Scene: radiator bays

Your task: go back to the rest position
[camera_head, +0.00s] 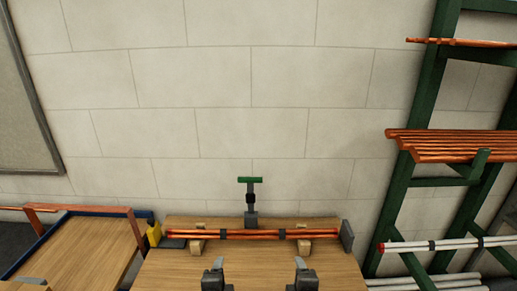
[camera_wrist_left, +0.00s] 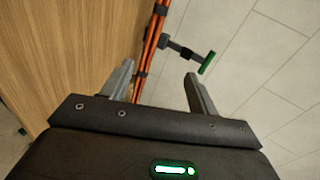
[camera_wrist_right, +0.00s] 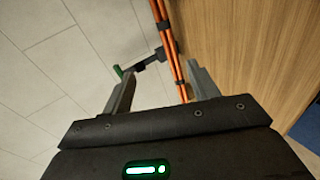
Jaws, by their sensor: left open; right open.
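My left gripper (camera_head: 217,270) is low in the middle of the head view, over the wooden table. My right gripper (camera_head: 302,268) is to the right of it at the same height. Both are open and empty, and apart from the copper pipes. The left wrist view shows the left gripper's spread fingers (camera_wrist_left: 160,85), and the right wrist view shows the right gripper's fingers (camera_wrist_right: 160,88). A bundle of copper pipes (camera_head: 260,234) lies across wooden blocks on the table (camera_head: 255,265), bound with dark bands. Most of both arms is out of view.
A stand with a green bar (camera_head: 250,181) rises behind the pipes. At right, a green rack (camera_head: 398,198) holds copper pipes (camera_head: 455,145) and white pipes (camera_head: 450,244). At left is a wooden trolley (camera_head: 80,255) with an orange handle. The space above the table is clear.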

